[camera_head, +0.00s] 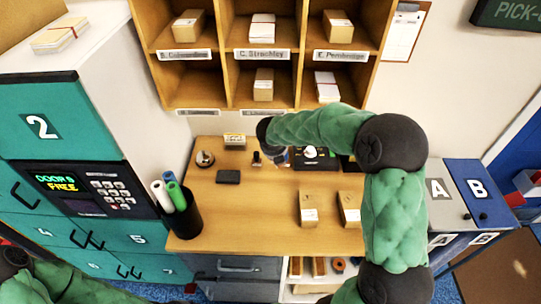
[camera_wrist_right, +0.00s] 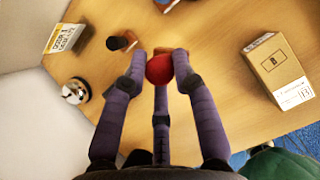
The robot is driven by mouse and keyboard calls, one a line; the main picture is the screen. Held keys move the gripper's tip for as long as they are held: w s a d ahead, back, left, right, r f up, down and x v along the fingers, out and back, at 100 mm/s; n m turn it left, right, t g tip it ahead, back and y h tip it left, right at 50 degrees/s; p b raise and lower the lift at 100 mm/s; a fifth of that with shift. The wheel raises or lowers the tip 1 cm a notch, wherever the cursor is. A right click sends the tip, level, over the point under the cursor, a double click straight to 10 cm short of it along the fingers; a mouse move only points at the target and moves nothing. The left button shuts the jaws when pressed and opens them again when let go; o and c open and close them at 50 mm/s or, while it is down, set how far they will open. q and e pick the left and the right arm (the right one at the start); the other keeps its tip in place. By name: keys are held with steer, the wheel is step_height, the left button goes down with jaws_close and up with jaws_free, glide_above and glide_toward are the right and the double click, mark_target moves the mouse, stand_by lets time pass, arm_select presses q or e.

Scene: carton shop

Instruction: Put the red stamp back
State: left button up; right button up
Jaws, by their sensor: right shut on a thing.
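The red stamp (camera_wrist_right: 159,69) shows its round red knob in the right wrist view. My right gripper (camera_wrist_right: 163,60) has its purple fingers closed around this knob; the lower part of the stamp is mostly hidden. In the head view my right gripper (camera_head: 278,157) is over the back middle of the desk, and the red stamp cannot be made out there. A dark stamp (camera_head: 256,158) stands on the desk just left of the gripper; it also shows in the right wrist view (camera_wrist_right: 121,42). My left gripper is out of view.
On the desk (camera_head: 255,210) are a bell (camera_head: 205,158), a small sign (camera_head: 234,140), a black pad (camera_head: 228,177), a black item (camera_head: 314,157) and two cartons (camera_head: 308,208) (camera_head: 349,208). Shelves (camera_head: 263,52) rise behind. The desk's front middle is clear.

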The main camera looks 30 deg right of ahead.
steer(key=w+d+f, duration=0.1)
steer(key=w+f, duration=0.1)
steer(key=w, duration=0.1)
steer(key=w+f+b, duration=0.1)
steer(key=w+f, duration=0.2)
steer(key=w+d+f, duration=0.1)
steer(key=w+f, duration=0.2)
steer(key=shift+d+f, duration=0.15)
steer(key=shift+d, duration=0.2)
steer(key=shift+f+b, duration=0.6)
steer(key=shift+f, duration=0.65)
steer(key=shift+f, duration=0.2)
steer(key=o, duration=0.9)
steer(key=shift+r, duration=0.1)
